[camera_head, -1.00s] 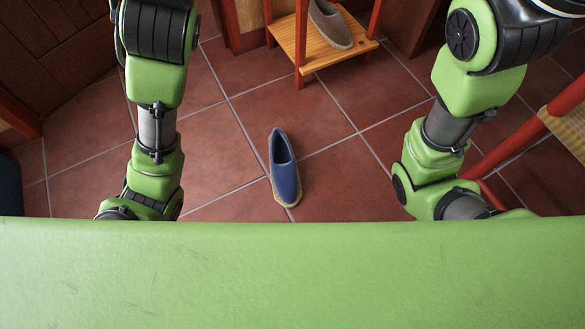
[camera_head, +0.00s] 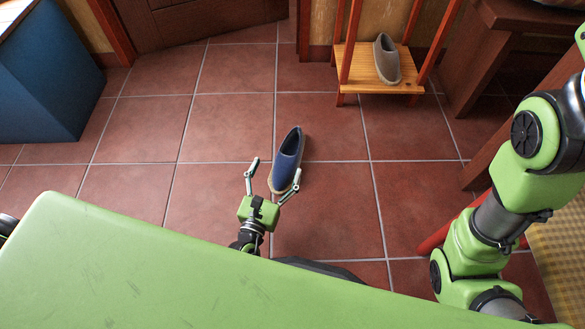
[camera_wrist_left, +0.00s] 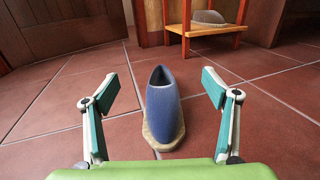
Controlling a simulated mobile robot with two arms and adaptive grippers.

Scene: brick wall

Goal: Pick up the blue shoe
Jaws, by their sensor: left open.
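The blue shoe (camera_head: 287,160) lies on the red tiled floor, its opening toward the back and its tan sole edge toward me. My left gripper (camera_head: 272,168) is open and empty at the near end of the shoe, with its right finger close to or overlapping the shoe's near end. In the left wrist view, the shoe (camera_wrist_left: 163,108) stands between the two spread fingers of the gripper (camera_wrist_left: 160,92), ahead of the palm. I cannot tell whether a finger touches it. My right arm shows at the right in the head view, but its gripper is hidden.
A wooden rack (camera_head: 358,75) with a grey shoe (camera_head: 387,58) stands behind to the right. A blue box-like cabinet (camera_head: 45,85) is at the left. A dark wooden piece of furniture (camera_head: 500,45) is at the right. The floor tiles (camera_head: 130,130) left of the shoe are clear.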

